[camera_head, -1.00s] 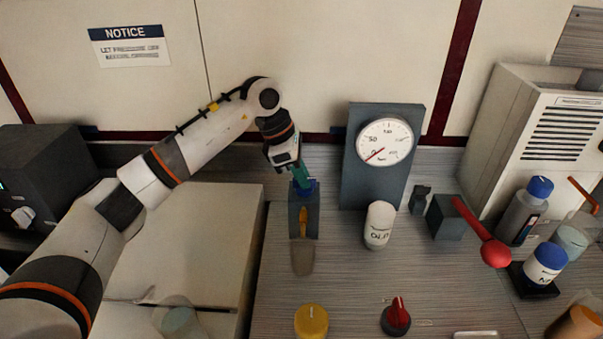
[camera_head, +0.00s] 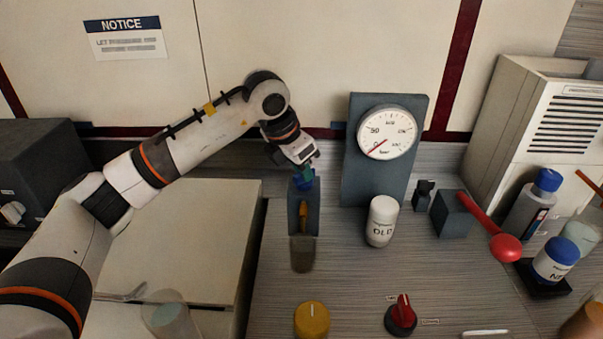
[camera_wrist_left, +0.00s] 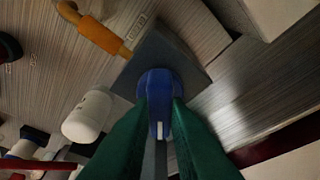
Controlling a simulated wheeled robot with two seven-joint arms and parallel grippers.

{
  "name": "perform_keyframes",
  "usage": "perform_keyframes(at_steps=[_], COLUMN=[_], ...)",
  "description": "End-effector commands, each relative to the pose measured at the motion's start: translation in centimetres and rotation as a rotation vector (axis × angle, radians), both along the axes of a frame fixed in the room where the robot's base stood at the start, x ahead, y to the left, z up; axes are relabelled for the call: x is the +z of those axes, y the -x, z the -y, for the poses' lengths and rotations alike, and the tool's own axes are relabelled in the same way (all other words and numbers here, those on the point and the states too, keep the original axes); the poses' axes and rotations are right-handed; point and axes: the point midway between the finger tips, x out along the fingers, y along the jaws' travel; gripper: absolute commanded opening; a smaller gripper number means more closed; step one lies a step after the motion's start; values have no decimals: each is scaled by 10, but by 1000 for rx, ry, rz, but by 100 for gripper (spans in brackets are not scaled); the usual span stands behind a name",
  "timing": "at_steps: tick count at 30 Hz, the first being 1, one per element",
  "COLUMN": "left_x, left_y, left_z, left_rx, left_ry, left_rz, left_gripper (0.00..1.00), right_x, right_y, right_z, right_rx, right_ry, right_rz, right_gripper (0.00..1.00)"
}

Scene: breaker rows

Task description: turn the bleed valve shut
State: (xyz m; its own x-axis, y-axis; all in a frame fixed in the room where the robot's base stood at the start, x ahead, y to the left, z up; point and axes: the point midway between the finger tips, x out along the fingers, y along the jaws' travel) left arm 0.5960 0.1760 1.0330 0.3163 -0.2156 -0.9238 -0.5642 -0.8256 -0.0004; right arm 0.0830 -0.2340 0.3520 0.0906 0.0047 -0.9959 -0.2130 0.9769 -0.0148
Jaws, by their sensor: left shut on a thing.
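The bleed valve appears to be a grey block (camera_head: 293,209) with a blue knob (camera_head: 304,184) on top and an orange spout (camera_head: 303,213) at its front. A clear cup (camera_head: 302,256) stands under the spout. My left gripper (camera_head: 305,175) reaches down from above and is shut on the blue knob. In the left wrist view, the green fingers (camera_wrist_left: 163,120) lie on both sides of the knob (camera_wrist_left: 155,84), which has a white mark. The fingers partly hide it. My right gripper is not in view.
A gauge (camera_head: 388,133) on a grey panel stands right of the valve, its needle near zero. A white bottle (camera_head: 382,222), a red-ball lever (camera_head: 504,247), a yellow knob (camera_head: 312,320) and a red knob (camera_head: 402,316) are around it.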

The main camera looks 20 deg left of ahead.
Motion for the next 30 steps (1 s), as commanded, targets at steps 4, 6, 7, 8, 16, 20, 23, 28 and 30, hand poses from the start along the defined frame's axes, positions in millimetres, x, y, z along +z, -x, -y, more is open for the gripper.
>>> perform_keyframes(at_steps=[4, 6, 7, 8, 16, 20, 23, 28, 30], left_x=[-2, -1, -1, -1, -1, -1, 0, 0, 1], left_y=[0, 0, 0, 0, 1, 0, 0, 0, 0], left_z=[1, 2, 2, 2, 4, 4, 4, 5, 5], left_rx=[138, 203, 232, 260, 513, 623, 696, 794, 824], left_ry=[-1, -1, -1, -1, 1, 1, 2, 2, 2], left_rz=[5, 5, 5, 5, 5, 4, 4, 4, 4], left_gripper=[0, 0, 0, 0, 0, 0, 0, 0, 0], right_x=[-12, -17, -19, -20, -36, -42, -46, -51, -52], right_y=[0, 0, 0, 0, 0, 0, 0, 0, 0], right_z=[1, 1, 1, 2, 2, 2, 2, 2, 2], right_rx=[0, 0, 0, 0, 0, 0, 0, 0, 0], right_ry=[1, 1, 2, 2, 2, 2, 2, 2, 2], right_rz=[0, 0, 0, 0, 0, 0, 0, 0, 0], right_gripper=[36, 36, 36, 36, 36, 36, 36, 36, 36])
